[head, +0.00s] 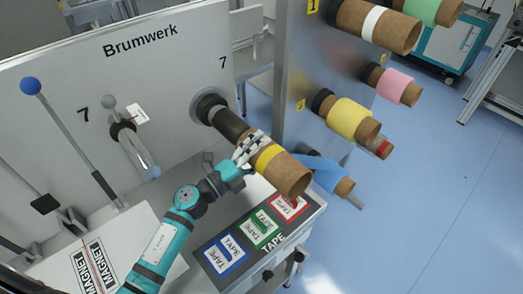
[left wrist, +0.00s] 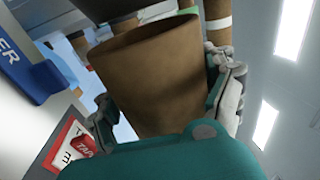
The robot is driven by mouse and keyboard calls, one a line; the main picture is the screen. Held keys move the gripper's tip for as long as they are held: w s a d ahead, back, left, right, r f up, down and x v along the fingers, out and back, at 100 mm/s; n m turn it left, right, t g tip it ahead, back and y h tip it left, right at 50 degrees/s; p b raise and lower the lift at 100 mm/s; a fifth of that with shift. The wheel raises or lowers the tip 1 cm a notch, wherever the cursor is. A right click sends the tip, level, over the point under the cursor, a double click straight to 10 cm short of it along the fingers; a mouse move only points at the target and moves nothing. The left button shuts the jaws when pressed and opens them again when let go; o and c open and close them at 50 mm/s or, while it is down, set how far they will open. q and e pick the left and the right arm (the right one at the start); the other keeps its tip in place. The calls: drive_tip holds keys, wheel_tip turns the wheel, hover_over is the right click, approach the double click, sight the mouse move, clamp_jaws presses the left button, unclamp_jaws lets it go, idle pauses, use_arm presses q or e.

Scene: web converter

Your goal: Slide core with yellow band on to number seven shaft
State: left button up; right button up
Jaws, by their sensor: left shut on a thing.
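The brown core with the yellow band (head: 289,175) is tilted in line with the black number seven shaft (head: 229,124), which sticks out of the Brumwerk panel below the printed 7. The core's panel-side end meets or overlaps the shaft; I cannot tell how far the shaft reaches inside. My left gripper (head: 252,149) is shut around the core, on the panel side of the yellow band. In the left wrist view the brown core (left wrist: 155,80) fills the middle between the fingers, and its band is not visible. My right gripper is not in view.
A metal post (head: 300,60) stands right of the shaft, with cores bearing white, yellow (head: 350,119), pink (head: 394,85) and blue (head: 325,172) bands projecting from it. Below the core is a counter with TAPE labels (head: 262,228). Levers (head: 60,120) stand at left. Blue floor is open at right.

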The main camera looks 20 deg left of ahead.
use_arm(q)
drive_tip(key=shift+w+a, duration=0.35)
drive_tip(key=shift+a, duration=0.1)
idle(0.3)
drive_tip(key=shift+w+a+b, duration=0.3)
drive_tip(key=shift+w+a, duration=0.15)
drive_tip(key=shift+a, duration=0.25)
drive_tip(key=shift+w+a+b, duration=0.35)
drive_tip(key=shift+w+a, duration=0.3)
drive_tip(key=shift+a, duration=0.35)
drive_tip(key=shift+w+a+b, duration=0.35)
drive_tip(key=shift+w+a, duration=0.3)
drive_tip(key=shift+a, duration=0.35)
drive_tip(key=shift+w+a+b, duration=0.5)
drive_tip(key=shift+w+a, duration=0.2)
drive_tip(key=shift+a, duration=0.35)
drive_tip(key=shift+w+a+b, duration=0.5)
drive_tip(key=shift+w+a, duration=0.2)
drive_tip(key=shift+a, duration=0.45)
drive_tip(key=shift+w+a+b, duration=0.4)
drive_tip(key=shift+w+a, duration=0.05)
drive_tip(key=shift+a, duration=0.2)
drive_tip(key=shift+w+a+b, duration=0.4)
drive_tip(key=shift+w+a, duration=0.05)
drive_tip(key=shift+a, duration=0.15)
